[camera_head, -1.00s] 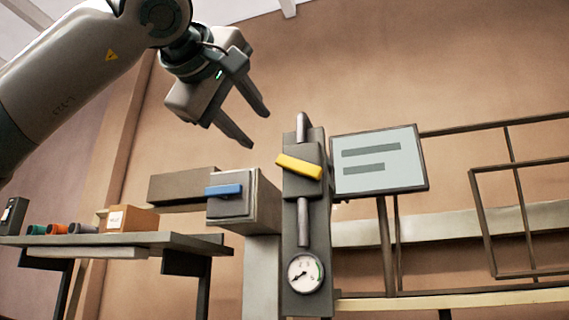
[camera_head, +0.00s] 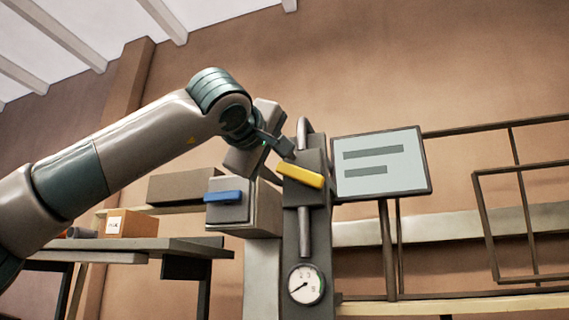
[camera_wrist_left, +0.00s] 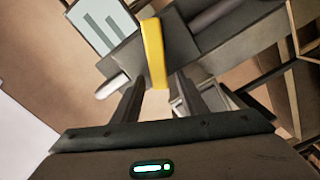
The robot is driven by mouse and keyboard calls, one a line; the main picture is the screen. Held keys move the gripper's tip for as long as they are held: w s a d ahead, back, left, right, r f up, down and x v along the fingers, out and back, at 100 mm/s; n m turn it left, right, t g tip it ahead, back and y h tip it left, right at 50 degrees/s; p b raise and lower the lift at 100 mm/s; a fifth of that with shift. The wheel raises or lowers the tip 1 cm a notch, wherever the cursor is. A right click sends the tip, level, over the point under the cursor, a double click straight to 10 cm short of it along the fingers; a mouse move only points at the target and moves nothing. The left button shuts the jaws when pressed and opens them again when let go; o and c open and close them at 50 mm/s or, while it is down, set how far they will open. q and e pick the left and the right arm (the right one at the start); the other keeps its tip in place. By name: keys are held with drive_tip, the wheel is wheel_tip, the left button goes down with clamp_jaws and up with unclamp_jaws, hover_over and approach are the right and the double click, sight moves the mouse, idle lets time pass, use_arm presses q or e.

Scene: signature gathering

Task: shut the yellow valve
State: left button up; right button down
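The yellow valve handle (camera_head: 299,175) is a short bar on a dark grey block on the pipe panel. In the head view it slopes slightly down to the right. My left gripper (camera_head: 284,147) is at the block's upper left, close to the handle. In the left wrist view the handle (camera_wrist_left: 153,52) stands ahead, and my left gripper (camera_wrist_left: 158,88) shows two fingers apart with a gap between them. The handle's lower end reaches toward that gap; I cannot tell whether the fingers touch it. My right gripper is not in view.
A blue handle (camera_head: 223,196) on a grey box is just left of the panel. A round gauge (camera_head: 306,284) is below the valve. A sign board (camera_head: 380,163) stands close on the right. A shelf (camera_head: 140,243) with a cardboard box (camera_head: 130,223) is at left.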

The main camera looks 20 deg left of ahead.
sight(288, 183)
use_arm(q)
drive_tip(key=shift+w, duration=1.35)
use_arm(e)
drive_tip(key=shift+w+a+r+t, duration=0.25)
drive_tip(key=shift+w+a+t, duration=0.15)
use_arm(q)
clamp_jaws()
drive_tip(key=shift+f+n+b, duration=0.55)
drive_tip(key=shift+n+b, duration=0.55)
drive_tip(key=shift+b, duration=0.05)
drive_tip(key=shift+a+f+n+b, duration=0.1)
drive_tip(key=shift+n+b, duration=0.25)
drive_tip(key=shift+n, duration=0.05)
drive_tip(key=shift+f+n+b, duration=0.15)
drive_tip(key=shift+n+b, duration=0.2)
drive_tip(key=shift+n, duration=0.05)
drive_tip(key=shift+f+n+b, duration=0.1)
drive_tip(key=shift+n+b, duration=0.4)
drive_tip(key=shift+n, duration=0.4)
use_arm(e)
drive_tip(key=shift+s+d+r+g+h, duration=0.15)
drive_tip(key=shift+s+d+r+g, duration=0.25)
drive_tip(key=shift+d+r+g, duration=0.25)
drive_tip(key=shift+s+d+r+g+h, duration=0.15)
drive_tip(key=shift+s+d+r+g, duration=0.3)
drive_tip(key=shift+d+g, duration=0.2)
